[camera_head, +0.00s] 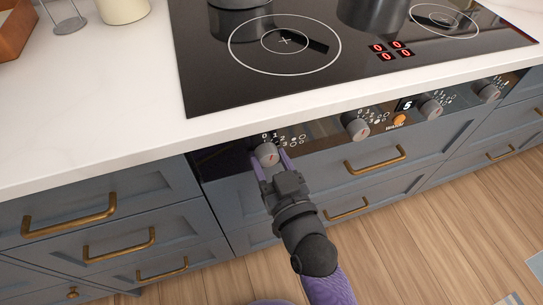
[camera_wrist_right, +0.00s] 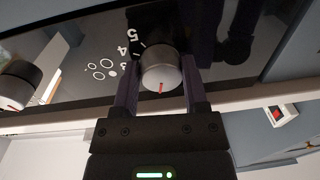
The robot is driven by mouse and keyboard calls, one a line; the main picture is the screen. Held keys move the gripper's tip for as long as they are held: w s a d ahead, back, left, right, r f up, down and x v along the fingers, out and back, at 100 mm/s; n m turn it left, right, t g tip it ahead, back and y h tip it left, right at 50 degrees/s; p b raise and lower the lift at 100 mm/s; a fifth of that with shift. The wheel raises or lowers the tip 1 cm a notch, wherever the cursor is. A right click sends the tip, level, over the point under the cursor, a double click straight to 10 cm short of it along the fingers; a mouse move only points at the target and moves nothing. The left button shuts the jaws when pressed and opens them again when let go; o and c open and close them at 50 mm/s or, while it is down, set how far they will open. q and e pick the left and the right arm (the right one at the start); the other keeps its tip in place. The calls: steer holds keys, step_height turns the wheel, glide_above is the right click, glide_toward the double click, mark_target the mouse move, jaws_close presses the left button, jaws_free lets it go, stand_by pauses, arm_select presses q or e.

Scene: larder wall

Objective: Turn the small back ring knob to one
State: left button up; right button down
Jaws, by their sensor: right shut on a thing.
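A round grey knob (camera_head: 267,155) is the leftmost on the dark control panel under the hob. My right gripper (camera_head: 270,160) has its two purple fingers on either side of this knob, shut on it. In the right wrist view the knob (camera_wrist_right: 162,70) sits between the fingertips, with a red pointer line on its face. The printed digits 5 and 4 and a ring-layout symbol show beside it. The hob display (camera_head: 390,50) reads zeros in red. I cannot read clearly which ring the symbol marks. My left gripper is not in view.
More knobs sit to the right: one (camera_head: 357,128) beside an orange button (camera_head: 399,119), another (camera_head: 431,109), and one at the far right (camera_head: 488,92). Pots stand at the back of the hob (camera_head: 210,80). A brass drawer handle (camera_head: 375,160) lies below the panel.

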steer(key=shift+r+m+p, duration=0.15)
steer(key=shift+m+p, duration=0.55)
steer(key=shift+m, duration=0.8)
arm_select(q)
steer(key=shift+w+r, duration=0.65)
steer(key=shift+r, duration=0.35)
arm_select(e)
steer(key=shift+c, duration=1.2)
jaws_free()
steer(key=shift+o, duration=0.7)
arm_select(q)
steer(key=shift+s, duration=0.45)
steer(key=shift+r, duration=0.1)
